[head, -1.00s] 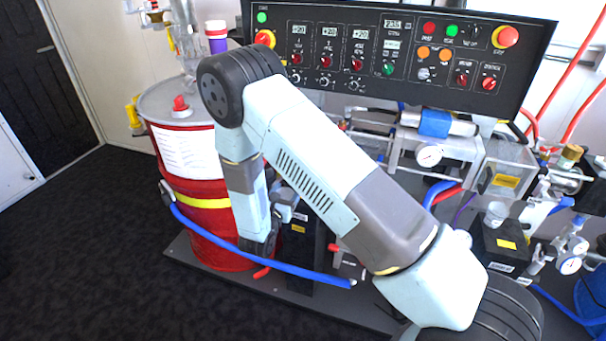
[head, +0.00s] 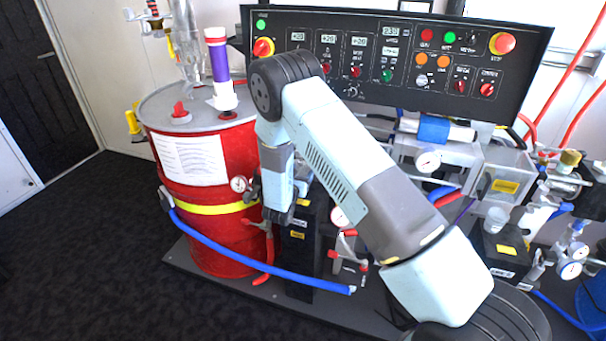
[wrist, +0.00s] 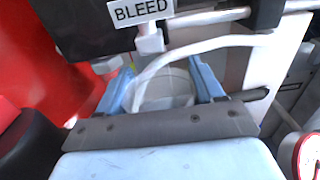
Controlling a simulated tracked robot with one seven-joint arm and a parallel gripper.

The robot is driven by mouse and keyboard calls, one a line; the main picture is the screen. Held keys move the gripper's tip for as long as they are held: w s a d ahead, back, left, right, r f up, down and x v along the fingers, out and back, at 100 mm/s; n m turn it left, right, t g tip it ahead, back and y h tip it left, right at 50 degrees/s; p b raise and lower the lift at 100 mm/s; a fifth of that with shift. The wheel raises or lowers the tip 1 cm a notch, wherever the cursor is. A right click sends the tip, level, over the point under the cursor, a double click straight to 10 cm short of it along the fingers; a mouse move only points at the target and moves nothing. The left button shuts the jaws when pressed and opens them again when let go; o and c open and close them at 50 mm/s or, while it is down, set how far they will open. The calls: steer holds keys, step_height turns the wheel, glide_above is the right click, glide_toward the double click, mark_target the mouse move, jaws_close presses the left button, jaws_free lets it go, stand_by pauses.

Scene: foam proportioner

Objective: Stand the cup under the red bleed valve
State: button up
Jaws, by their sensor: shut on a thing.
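My gripper (wrist: 162,82) shows in the wrist view with its two pale blue fingers shut on a whitish translucent cup (wrist: 165,92). The cup sits between the fingers, partly hidden by the gripper body. A BLEED label (wrist: 140,10) is just above and beyond it, with a small white fitting (wrist: 150,40) below the label. A pale curved strip, perhaps a hose, passes over the cup. I cannot make out a red valve handle near the label. In the head view my gripper (head: 279,212) is beside the red drum, and the held cup is not distinguishable.
The red drum (head: 235,160) stands close to the left of my gripper. A blue hose (head: 255,262) crosses in front. Gauges and red-handled fittings (head: 345,255) are to the right. Another small whitish cup (head: 496,219) stands on a black box at the right.

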steer(key=shift+w+d+f, duration=0.35)
steer(key=shift+w+f, duration=0.2)
steer(key=shift+w, duration=0.25)
steer(key=shift+f, duration=0.25)
steer(key=o, duration=1)
steer(key=v, duration=1.2)
steer(key=shift+r, duration=0.1)
